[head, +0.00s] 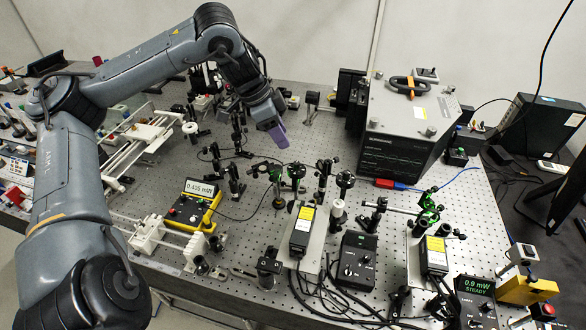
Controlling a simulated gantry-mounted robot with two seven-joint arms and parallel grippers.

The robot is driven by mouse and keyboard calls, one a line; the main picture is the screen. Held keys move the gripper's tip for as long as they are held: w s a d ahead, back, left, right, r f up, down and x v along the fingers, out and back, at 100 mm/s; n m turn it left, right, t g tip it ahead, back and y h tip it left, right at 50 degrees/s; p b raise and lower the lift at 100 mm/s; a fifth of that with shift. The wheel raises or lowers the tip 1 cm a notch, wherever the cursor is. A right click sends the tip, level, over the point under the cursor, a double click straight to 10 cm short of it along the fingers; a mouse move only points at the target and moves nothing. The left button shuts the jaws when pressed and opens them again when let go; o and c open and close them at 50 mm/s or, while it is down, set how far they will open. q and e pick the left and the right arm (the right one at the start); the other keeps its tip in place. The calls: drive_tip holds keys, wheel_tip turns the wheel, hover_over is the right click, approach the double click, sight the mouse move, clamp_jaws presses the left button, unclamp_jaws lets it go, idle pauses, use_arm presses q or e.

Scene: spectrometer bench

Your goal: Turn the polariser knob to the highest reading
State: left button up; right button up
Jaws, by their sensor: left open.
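My left gripper (279,136) comes in from the left over the back middle of the bench, pointing down, with purple fingers. It is open, and nothing shows between its fingers. Several dark post-mounted optics stand below and in front of it, including a mount (297,172) with green light on it. I cannot tell which of these mounts carries the polariser knob. A yellow-framed meter (192,204) at centre left reads 0.405 mW. A dark meter (475,298) at the front right reads 0.9 mW STEADY. My right gripper is not in view.
The perforated optical bench (245,282) is crowded with posts, cables and control boxes. A large grey instrument (410,125) stands at the back right. A black controller (356,259) stands at the front middle. A white rail assembly (145,135) lies at the left.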

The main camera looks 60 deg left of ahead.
sight(296, 163)
use_arm(q)
drive_tip(key=x, duration=1)
drive_tip(key=shift+s+f, duration=0.1)
clamp_jaws()
idle(0.3)
